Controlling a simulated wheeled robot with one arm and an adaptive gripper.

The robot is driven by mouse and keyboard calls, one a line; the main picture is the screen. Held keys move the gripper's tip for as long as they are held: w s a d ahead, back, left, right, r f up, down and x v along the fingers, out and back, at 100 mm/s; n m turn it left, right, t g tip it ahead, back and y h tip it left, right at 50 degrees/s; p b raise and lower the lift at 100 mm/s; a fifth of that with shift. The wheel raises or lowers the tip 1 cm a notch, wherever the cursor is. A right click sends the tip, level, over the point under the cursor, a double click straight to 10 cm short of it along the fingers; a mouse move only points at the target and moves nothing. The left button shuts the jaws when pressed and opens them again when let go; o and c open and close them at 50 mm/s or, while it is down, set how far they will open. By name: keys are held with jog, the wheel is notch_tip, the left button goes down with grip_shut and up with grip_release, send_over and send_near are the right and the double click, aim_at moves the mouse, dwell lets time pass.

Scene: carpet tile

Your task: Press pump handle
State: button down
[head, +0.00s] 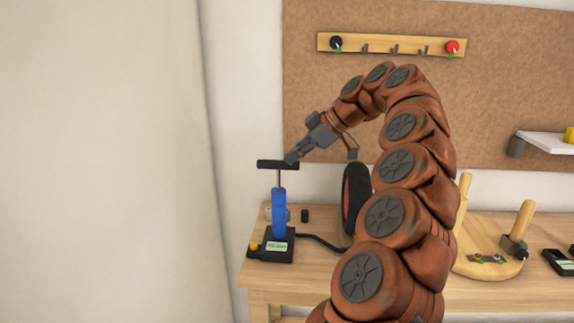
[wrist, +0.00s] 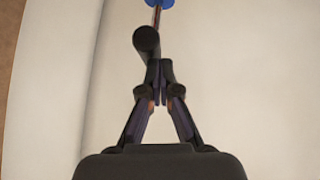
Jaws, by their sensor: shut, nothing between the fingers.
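The pump stands upright at the left end of the table, with a blue cylinder (head: 279,213) on a black base (head: 268,246). Its black T-shaped handle (head: 268,163) is raised, with a length of thin rod showing above the cylinder. My gripper (head: 290,159) is shut and empty, its tips at the right part of the handle bar. I cannot tell whether they touch it. In the wrist view the shut fingertips (wrist: 160,68) are close to the handle's rounded end (wrist: 147,40), and the blue cylinder (wrist: 160,3) shows at the top edge.
A black hose runs from the pump base to a wheel (head: 355,199) behind my arm. A small dark object (head: 305,215) is near the pump. A wooden stand (head: 490,262) is to the right. A hook rack (head: 390,45) hangs on the corkboard.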

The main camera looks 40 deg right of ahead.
jog(key=p+v, duration=0.2)
jog(key=v, duration=0.5)
dwell(0.4)
dwell(0.8)
dwell(1.0)
notch_tip(320, 180, up, 12)
jog(key=p, duration=1.1)
jog(key=shift+w+p, duration=0.15)
jog(key=shift+p, duration=0.2)
jog(key=shift+a, duration=0.1)
